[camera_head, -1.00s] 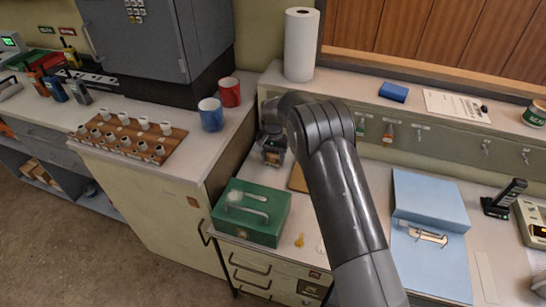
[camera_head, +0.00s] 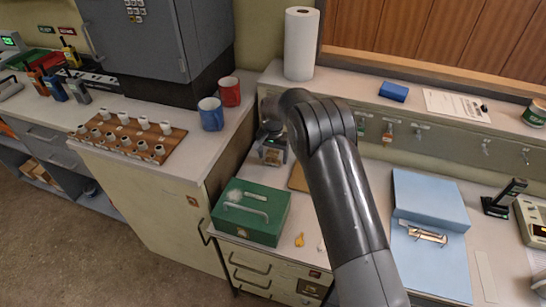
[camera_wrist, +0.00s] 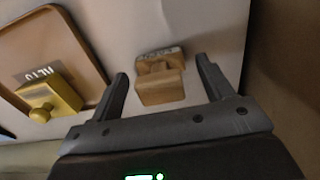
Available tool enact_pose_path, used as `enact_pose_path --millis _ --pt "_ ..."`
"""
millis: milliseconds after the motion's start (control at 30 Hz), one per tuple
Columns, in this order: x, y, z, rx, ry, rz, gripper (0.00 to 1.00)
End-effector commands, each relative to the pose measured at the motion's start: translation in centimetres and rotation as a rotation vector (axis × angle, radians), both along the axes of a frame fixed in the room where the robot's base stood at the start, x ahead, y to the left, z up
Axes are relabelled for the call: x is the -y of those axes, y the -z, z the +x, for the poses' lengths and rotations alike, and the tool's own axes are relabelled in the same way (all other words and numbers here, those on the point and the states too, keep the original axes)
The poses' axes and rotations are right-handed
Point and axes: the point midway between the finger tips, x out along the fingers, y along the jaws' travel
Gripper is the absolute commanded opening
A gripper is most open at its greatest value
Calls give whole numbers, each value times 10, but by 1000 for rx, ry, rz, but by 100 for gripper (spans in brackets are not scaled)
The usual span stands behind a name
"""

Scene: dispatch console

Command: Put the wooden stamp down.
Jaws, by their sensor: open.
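The wooden stamp (camera_wrist: 160,84), a small light-brown block with a dark-marked edge on its far side, shows in the wrist view on the pale counter top. My gripper (camera_wrist: 163,68) is open, with one finger to the left of the stamp and one to the right. Gaps show between the stamp and both fingers. In the head view my gripper (camera_head: 272,150) is above the counter behind the green box, largely hidden by my arm.
A brown tray (camera_wrist: 82,28) and a yellow block (camera_wrist: 52,96) with a small knob lie left of the stamp. A green metal box (camera_head: 250,212) stands in front of my gripper. A blue folder (camera_head: 430,200) lies to the right. Red and blue mugs (camera_head: 211,114) stand at left.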

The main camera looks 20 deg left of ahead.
Motion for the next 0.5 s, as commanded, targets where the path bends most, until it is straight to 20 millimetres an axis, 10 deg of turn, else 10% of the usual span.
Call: enact_pose_path --millis 500 --pt "0 -99 0 2 0 1 74"
